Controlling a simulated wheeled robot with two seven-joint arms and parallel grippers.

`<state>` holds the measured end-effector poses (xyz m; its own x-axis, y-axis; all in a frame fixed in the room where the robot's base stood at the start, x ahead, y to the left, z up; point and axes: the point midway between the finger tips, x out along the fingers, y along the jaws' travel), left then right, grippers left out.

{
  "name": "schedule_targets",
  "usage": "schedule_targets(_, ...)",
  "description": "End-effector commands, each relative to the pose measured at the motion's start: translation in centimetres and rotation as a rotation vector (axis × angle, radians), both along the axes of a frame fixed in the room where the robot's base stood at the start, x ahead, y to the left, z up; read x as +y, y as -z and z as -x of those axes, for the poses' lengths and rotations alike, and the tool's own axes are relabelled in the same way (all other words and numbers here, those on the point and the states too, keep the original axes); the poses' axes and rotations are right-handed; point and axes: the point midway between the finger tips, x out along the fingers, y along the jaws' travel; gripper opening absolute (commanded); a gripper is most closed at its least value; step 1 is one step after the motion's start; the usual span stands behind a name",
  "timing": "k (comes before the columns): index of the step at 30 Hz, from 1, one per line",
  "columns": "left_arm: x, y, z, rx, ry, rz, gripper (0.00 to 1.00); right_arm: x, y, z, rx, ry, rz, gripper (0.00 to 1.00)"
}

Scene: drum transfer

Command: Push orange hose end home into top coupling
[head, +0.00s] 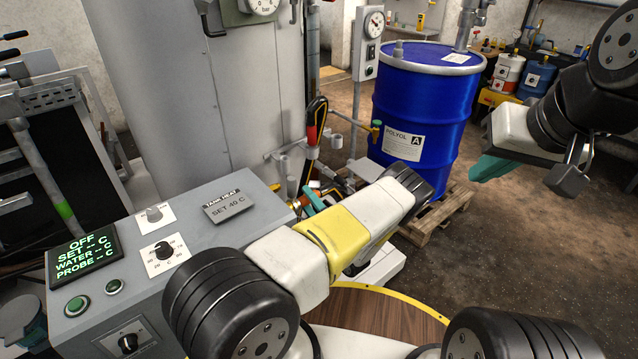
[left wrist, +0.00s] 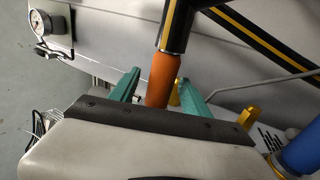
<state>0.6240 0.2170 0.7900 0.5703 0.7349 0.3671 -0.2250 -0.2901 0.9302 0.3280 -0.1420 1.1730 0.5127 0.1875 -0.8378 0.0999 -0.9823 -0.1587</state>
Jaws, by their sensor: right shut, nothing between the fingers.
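The orange hose end (left wrist: 162,80) is a cuff on a black hose with a yellow stripe (left wrist: 178,25), in the left wrist view. My left gripper (left wrist: 160,76) has its two teal fingers apart, one on each side of the orange cuff. A gap shows on the cuff's left side; the right finger is close to it. In the head view my left gripper (head: 313,198) is low beside the grey control box, mostly hidden by my arm. The lower end of the cuff is hidden behind my gripper body, and I cannot make out the top coupling. My right gripper (head: 492,167) is shut and empty, at the right.
A grey control box (head: 187,215) stands left of my left gripper. A blue drum (head: 420,110) stands on a wooden pallet (head: 440,222) beyond it. A grey tank (head: 245,90) rises behind. A second striped hose (left wrist: 262,42) crosses the wrist view. Open floor lies at right.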

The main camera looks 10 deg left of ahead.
Motion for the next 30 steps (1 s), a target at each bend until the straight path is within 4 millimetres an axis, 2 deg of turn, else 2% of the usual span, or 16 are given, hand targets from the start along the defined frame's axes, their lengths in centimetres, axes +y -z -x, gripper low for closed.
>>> schedule_targets(8,-0.8,0.5,0.5,0.003,0.004,0.001,0.55,0.0,0.0,0.0,0.0,0.0,0.0,0.0)
schedule_targets(15,-3.8,1.9,2.8,0.002,0.005,0.0,0.55,0.0,0.0,0.0,0.0,0.0,0.0,0.0)
schedule_targets(21,-5.4,2.8,4.2,0.001,0.001,0.001,0.55,0.0,0.0,0.0,0.0,0.0,0.0,0.0)
schedule_targets(30,-5.8,2.9,4.5,0.001,0.0,0.001,0.55,0.0,0.0,0.0,0.0,0.0,0.0,0.0)
